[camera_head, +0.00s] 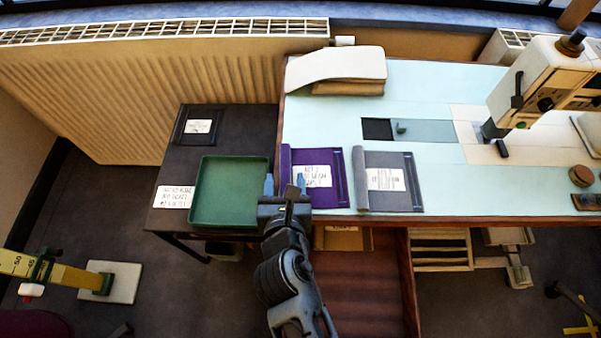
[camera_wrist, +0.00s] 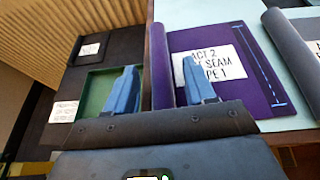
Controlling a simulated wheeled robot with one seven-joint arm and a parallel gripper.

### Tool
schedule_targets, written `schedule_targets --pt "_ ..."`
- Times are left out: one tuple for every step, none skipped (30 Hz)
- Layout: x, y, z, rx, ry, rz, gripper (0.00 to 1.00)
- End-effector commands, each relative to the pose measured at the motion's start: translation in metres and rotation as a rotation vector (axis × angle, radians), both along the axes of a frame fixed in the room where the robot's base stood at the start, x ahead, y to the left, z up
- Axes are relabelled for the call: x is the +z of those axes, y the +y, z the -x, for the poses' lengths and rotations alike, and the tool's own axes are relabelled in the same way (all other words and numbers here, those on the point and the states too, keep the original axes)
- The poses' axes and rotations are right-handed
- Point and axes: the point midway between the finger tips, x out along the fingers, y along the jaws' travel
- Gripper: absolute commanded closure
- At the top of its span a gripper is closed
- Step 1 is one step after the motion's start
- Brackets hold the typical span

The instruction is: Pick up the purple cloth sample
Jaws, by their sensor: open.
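The purple cloth sample (camera_head: 329,192) lies on the left front part of the pale table, with a white label on it and its left edge rolled up. It also shows in the wrist view (camera_wrist: 240,75), where the roll stands between my two blue fingertips. My gripper (camera_head: 285,186) is open and empty at the table's left front edge, over or near the cloth's rolled left edge. In the wrist view my gripper (camera_wrist: 162,90) has its right finger overlapping the purple cloth and its left finger overlapping the green tray. I cannot tell the height above the cloth.
A grey cloth sample (camera_head: 405,164) with a label lies just right of the purple one. A green tray (camera_head: 262,205) sits on the dark side table (camera_head: 225,114) at left. A sewing machine (camera_head: 545,75) stands at right. Folded cream cloth (camera_head: 340,64) lies at the back.

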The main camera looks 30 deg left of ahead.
Motion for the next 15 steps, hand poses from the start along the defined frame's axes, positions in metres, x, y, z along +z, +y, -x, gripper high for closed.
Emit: schedule_targets --pt "0.0000 -0.0001 0.0001 0.000 0.000 0.000 0.46" --pt "0.0001 -0.0001 0.0002 0.000 0.000 0.000 0.46" --pt "0.0001 -0.0001 0.0002 0.000 0.000 0.000 0.46" --pt "0.0001 -0.0002 0.0002 0.000 0.001 -0.001 0.46" --pt "0.0002 -0.0001 0.0002 0.000 0.001 -0.001 0.49" --pt "0.0001 -0.0002 0.0002 0.000 0.001 -0.001 0.52" --pt "0.0001 -0.0002 0.0002 0.000 0.001 -0.001 0.55" --pt "0.0002 -0.0002 0.0003 0.000 0.001 -0.001 0.58" --pt "0.0002 -0.0002 0.0003 0.000 0.001 -0.001 0.62" --pt "0.0002 -0.0002 0.0003 0.000 0.001 -0.001 0.65" --pt "0.0002 -0.0002 0.0003 0.000 0.001 -0.001 0.68" --pt "0.0002 -0.0003 0.0002 0.000 0.001 -0.001 0.72" --pt "0.0002 -0.0003 0.0002 0.000 0.001 -0.001 0.74" --pt "0.0002 -0.0003 0.0003 0.000 0.001 -0.001 0.77" --pt "0.0002 -0.0003 0.0003 0.000 0.001 -0.001 0.81"
